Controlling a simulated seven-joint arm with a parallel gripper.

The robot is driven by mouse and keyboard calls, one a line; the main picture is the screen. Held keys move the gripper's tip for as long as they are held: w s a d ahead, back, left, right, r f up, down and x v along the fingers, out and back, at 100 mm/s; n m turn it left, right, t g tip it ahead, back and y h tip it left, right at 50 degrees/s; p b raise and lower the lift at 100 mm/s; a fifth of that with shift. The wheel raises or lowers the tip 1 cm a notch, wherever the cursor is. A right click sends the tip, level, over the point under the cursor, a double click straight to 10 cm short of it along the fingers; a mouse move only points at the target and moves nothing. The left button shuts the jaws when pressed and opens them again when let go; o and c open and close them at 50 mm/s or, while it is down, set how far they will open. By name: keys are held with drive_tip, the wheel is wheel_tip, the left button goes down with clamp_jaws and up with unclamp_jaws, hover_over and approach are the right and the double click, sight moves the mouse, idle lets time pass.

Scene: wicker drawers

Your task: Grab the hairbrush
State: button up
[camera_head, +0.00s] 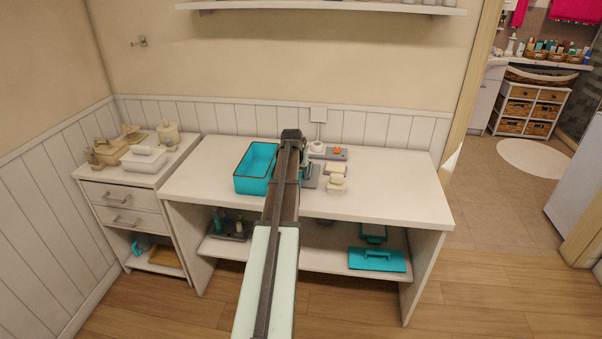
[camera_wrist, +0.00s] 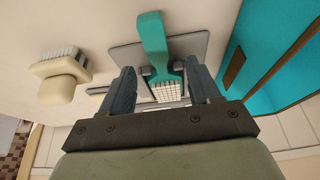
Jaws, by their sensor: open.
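A teal brush (camera_wrist: 153,42), which looks like the hairbrush, lies on a grey tray (camera_wrist: 190,44) in the wrist view. Its handle points up in the picture, and its pale bristle head (camera_wrist: 168,91) is between my gripper's fingers. My gripper (camera_wrist: 160,66) is open, with one dark finger on each side of the brush; I cannot tell whether either touches it. In the head view my arm covers most of the brush, and the grey tray (camera_head: 312,180) shows just right of the arm on the white table.
A teal basket (camera_head: 240,184) stands left of my arm; its wall (camera_wrist: 260,45) is close on the right in the wrist view. A cream brush (camera_wrist: 60,88) lies to the left there. Other small items are right of the arm; the table's right side (camera_head: 405,195) is clear.

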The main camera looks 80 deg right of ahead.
sight(300, 175)
drive_tip(key=shift+d+x, duration=0.2)
drive_tip(key=shift+x, duration=2.15)
drive_tip(key=shift+s, duration=0.15)
clamp_jaws()
drive_tip(key=shift+r, duration=0.2)
